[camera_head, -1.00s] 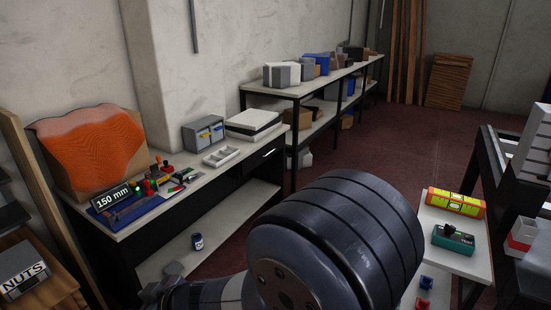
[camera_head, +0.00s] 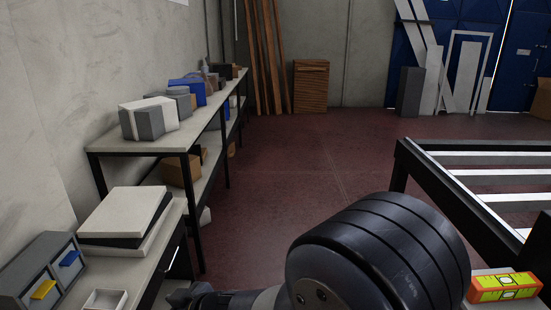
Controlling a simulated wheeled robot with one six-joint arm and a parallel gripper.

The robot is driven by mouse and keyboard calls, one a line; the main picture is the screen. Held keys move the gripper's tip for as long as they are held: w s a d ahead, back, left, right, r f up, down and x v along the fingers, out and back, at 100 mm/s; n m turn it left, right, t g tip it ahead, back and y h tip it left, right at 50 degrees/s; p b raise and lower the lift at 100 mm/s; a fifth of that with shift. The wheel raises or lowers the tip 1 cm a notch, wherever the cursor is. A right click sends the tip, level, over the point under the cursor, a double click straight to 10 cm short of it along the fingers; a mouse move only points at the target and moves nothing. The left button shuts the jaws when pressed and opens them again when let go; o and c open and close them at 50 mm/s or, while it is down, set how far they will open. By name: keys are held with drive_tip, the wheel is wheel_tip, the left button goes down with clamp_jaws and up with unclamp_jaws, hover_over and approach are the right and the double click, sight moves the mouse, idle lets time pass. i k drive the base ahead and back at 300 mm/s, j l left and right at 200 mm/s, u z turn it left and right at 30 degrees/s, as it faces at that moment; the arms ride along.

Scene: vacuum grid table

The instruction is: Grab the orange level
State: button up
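The orange level (camera_head: 503,287) lies at the lower right of the head view. It has an orange body with a yellow-green face and small vials. It rests on a pale surface (camera_head: 487,271), of which only a small part shows. A large dark rounded part of my own arm fills the lower middle, just left of the level. My gripper's fingers cannot be made out, so its state is not shown.
A black-framed table with pale slats (camera_head: 480,160) stands at the right, behind the level. A long shelf (camera_head: 155,142) with boxes runs along the left wall. A bench with a grey drawer unit (camera_head: 40,272) is at the lower left. The red floor (camera_head: 300,180) between is clear.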

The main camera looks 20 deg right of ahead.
sight(511, 287)
drive_tip(key=i+z, duration=0.3)
drive_tip(key=i, duration=1.4)
drive_tip(key=i+z, duration=0.1)
drive_tip(key=z, duration=0.65)
drive_tip(key=i+j+z, duration=0.1)
drive_tip(key=z, duration=0.3)
drive_tip(key=i+z, duration=0.1)
drive_tip(key=z, duration=0.3)
drive_tip(key=j+z, duration=0.1)
drive_tip(key=z, duration=3.25)
